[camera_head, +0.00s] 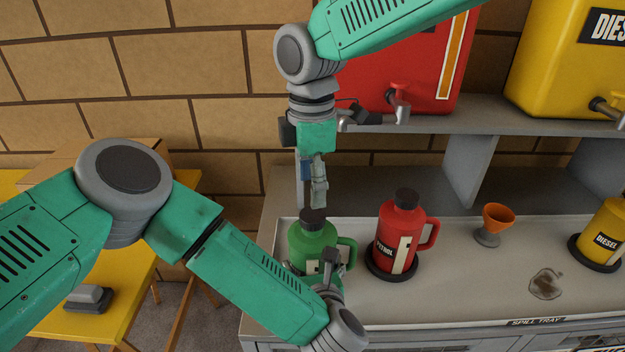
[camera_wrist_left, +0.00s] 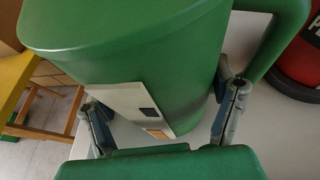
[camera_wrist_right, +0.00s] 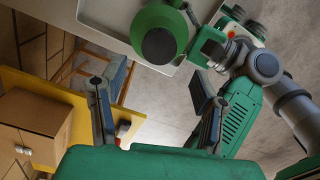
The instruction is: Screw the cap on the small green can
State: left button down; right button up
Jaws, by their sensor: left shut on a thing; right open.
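The small green can (camera_head: 307,243) stands upright at the left end of the spill tray, its handle to the right. It fills much of the left wrist view (camera_wrist_left: 150,60). A black cap (camera_head: 312,215) sits on its mouth; I cannot tell how tight it is. The cap shows as a dark disc in the right wrist view (camera_wrist_right: 160,45). My left gripper (camera_wrist_left: 165,115) is shut on the can's body, one finger on each side. My right gripper (camera_head: 318,190) points down just above the cap, open, with nothing between its fingers (camera_wrist_right: 153,108).
A red petrol can (camera_head: 390,235) stands right of the green can. A grey shelf (camera_head: 480,122) with big drums is behind. A yellow table (camera_head: 120,290) is at left.

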aim_at(312, 213)
jog(key=shift+w+d+r+n, duration=0.1)
jog(key=shift+r+n, duration=0.35)
jog(key=shift+n, duration=0.35)
jog(key=shift+f, duration=4.05)
jog(key=c, duration=1.2)
jog(key=m, duration=0.9)
jog(key=shift+m, duration=0.4)
